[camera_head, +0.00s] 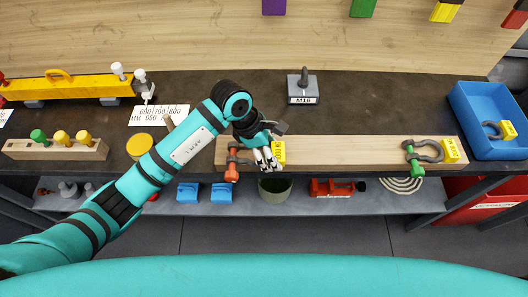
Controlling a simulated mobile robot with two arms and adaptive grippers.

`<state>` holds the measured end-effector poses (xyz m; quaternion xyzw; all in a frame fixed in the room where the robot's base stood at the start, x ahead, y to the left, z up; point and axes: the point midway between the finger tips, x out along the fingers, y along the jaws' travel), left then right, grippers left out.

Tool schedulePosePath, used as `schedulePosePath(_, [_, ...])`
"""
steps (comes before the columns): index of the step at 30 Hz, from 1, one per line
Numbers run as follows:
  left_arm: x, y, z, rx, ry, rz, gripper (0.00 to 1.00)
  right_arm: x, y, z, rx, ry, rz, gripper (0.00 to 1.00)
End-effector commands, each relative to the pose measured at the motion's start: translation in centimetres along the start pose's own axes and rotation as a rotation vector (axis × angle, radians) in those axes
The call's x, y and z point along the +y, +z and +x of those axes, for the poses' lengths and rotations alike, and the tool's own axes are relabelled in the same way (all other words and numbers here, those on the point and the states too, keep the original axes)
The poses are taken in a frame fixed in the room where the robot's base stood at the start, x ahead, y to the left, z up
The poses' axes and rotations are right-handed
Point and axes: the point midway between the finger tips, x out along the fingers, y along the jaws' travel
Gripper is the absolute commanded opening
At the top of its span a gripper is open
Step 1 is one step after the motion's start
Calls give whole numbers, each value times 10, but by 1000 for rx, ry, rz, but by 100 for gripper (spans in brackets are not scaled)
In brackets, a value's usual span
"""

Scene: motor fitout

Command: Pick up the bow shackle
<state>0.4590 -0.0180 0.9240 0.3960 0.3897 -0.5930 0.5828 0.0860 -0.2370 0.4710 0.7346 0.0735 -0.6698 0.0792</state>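A bow shackle (232,152) with an orange-red pin and a yellow tag (279,152) lies near the left end of a wooden board. My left gripper (267,165) is over this shackle, between its pin and the tag, and hides part of it. Whether the fingers are open or touch the shackle is unclear. A second bow shackle (430,150), with a green pin and a yellow tag, lies at the board's right end. A third, smaller-looking shackle (491,127) with a yellow tag is in the blue bin (473,112). My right gripper is not in view.
The wooden board (345,150) lies along the dark bench's front edge. A block with an upright eye, labelled M16 (303,88), stands behind it. A yellow beam (75,88) and a pegged wooden block (55,150) are at left. The bench middle right is clear.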

Motion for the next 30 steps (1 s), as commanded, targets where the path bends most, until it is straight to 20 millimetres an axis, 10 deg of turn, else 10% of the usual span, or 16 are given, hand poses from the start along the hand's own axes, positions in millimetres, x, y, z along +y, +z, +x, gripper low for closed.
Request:
schedulePosePath(12, [1,1,-2,-2,4,1,4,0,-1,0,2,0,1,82])
schedulePosePath(30, [-13,13,-33,-2,3,5,4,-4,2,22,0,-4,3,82])
